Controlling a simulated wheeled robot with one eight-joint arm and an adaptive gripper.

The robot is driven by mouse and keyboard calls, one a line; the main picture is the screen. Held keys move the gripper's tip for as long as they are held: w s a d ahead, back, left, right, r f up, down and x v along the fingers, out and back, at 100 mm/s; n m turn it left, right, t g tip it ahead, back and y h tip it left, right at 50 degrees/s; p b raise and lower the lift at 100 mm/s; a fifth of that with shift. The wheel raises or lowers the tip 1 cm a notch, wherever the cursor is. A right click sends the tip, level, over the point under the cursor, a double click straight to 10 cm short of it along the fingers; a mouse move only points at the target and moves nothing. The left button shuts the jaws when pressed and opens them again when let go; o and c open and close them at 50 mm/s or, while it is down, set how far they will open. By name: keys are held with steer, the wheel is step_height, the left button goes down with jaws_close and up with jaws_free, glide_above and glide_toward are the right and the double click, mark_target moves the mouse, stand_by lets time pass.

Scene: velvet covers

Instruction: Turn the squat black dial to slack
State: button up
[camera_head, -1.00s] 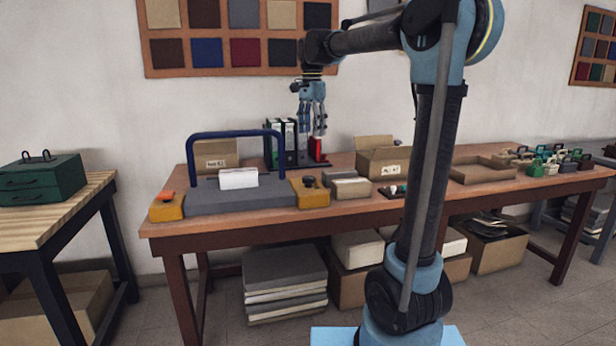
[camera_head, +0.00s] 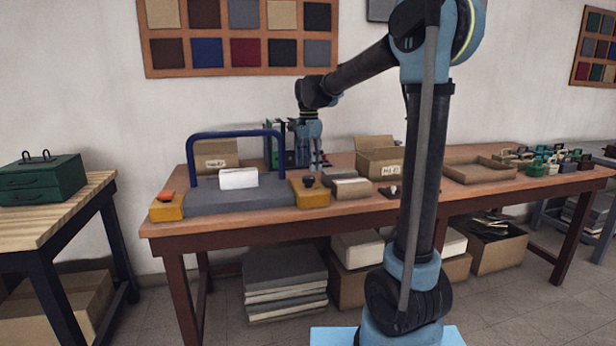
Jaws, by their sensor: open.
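The squat black dial (camera_head: 309,181) sits on top of a yellow block (camera_head: 309,193) at the right end of the grey press base (camera_head: 232,198). A blue bar frame (camera_head: 232,133) arches over the base, and a white card (camera_head: 238,179) stands on it. At the base's left end, another yellow block (camera_head: 167,208) carries an orange part (camera_head: 167,195). My gripper (camera_head: 309,167) points down above the table, just above and behind the dial, apart from it as far as I can see. It is open and empty. Markings on the dial are too small to read.
Upright binders (camera_head: 276,145) stand behind my gripper, partly hidden by it. Open cardboard boxes (camera_head: 379,160) stand further back, and a shallow tray (camera_head: 478,172) lies to the right.

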mark_target(308, 177)
steer(key=shift+f, duration=2.35)
steer(key=shift+c, duration=0.5)
steer(key=c, duration=1)
steer(key=shift+o, duration=0.2)
steer(key=shift+a, duration=0.1)
